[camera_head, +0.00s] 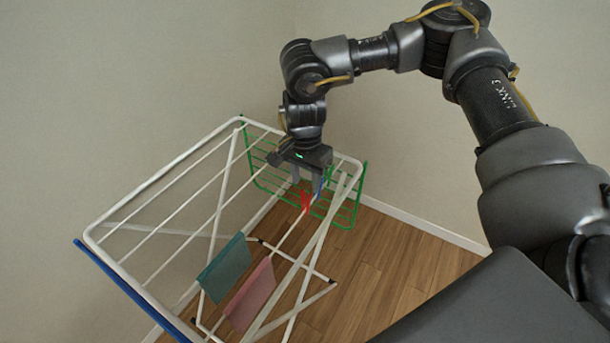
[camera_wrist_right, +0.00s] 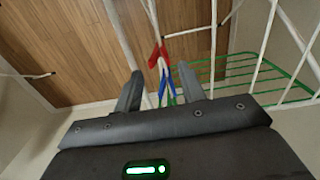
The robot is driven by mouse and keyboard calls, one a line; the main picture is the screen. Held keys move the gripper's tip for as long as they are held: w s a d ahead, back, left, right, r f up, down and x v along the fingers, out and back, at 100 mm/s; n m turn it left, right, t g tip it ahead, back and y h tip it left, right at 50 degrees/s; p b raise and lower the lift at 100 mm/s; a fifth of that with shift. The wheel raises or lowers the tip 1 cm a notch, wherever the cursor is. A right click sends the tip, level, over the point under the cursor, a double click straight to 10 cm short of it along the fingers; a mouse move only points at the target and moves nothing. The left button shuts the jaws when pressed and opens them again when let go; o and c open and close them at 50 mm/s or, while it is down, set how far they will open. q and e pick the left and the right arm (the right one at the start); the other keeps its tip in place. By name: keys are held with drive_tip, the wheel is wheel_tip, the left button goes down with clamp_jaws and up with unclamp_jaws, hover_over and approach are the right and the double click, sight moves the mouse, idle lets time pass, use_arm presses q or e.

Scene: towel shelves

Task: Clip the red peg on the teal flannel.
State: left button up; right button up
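The red peg (camera_head: 306,199) is on the drying rack's far end, by the green side rack; it also shows in the right wrist view (camera_wrist_right: 154,58). A blue peg (camera_head: 319,186) is close by it. My right gripper (camera_head: 309,179) points down right above the pegs. In the right wrist view its fingers (camera_wrist_right: 159,77) are apart, with the pegs in line with the gap; I cannot tell whether they touch. The teal flannel (camera_head: 225,267) hangs over a rod on the near part of the rack. My left gripper is not in view.
A pink flannel (camera_head: 250,295) hangs right of the teal one. The white drying rack (camera_head: 165,155) has several thin rods and crossed legs. The green side rack (camera_head: 345,212) hangs at its far end. Wooden floor (camera_head: 390,265) is clear to the right; walls stand behind.

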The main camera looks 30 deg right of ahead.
sight(306, 203)
wheel_tip(306, 203, down, 5)
drive_tip(key=b, duration=0.2)
drive_tip(key=shift+b, duration=0.4)
drive_tip(key=shift+f+b, duration=0.35)
drive_tip(key=shift+f, duration=0.15)
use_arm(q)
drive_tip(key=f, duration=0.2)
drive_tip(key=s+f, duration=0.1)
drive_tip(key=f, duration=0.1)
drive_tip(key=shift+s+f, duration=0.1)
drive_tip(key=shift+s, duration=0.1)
use_arm(e)
drive_tip(key=c, duration=0.8)
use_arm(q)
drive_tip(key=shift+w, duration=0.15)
use_arm(e)
drive_tip(key=shift+c, duration=0.2)
drive_tip(key=shift+r, duration=0.2)
